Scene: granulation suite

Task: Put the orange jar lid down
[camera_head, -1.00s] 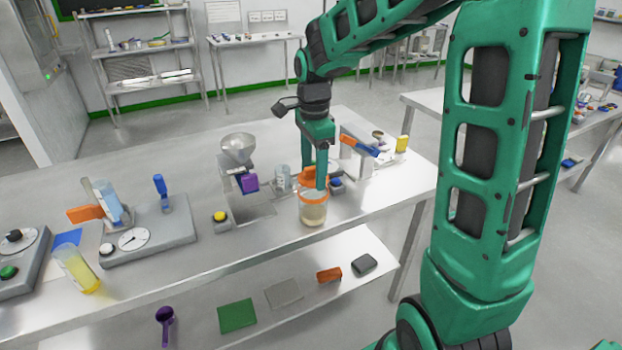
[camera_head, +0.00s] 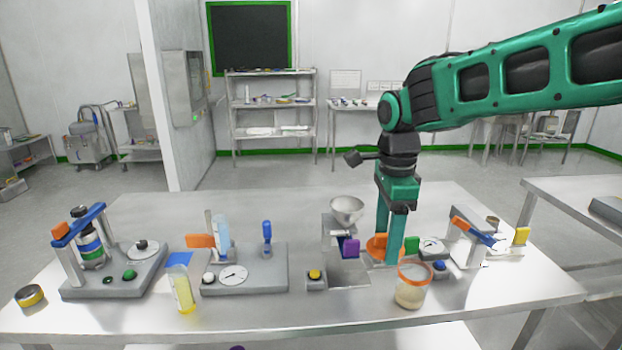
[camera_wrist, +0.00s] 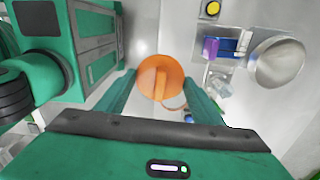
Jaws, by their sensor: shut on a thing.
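The orange jar lid (camera_head: 375,246) is between the fingers of my gripper (camera_head: 388,254), behind and left of the jar. In the wrist view the round lid (camera_wrist: 160,75) with its raised grip bar sits between the two fingertips (camera_wrist: 158,88). It is low, near the table top; I cannot tell whether it touches. The clear jar (camera_head: 411,292) stands upright and open near the front of the table, with an orange rim and pale contents. The fingers hide part of the lid in the head view.
A steel funnel device (camera_head: 346,210) with a purple block (camera_head: 351,248) stands just left of the lid. A green block (camera_head: 412,245), a dial and a blue-handled device (camera_head: 467,245) stand to the right.

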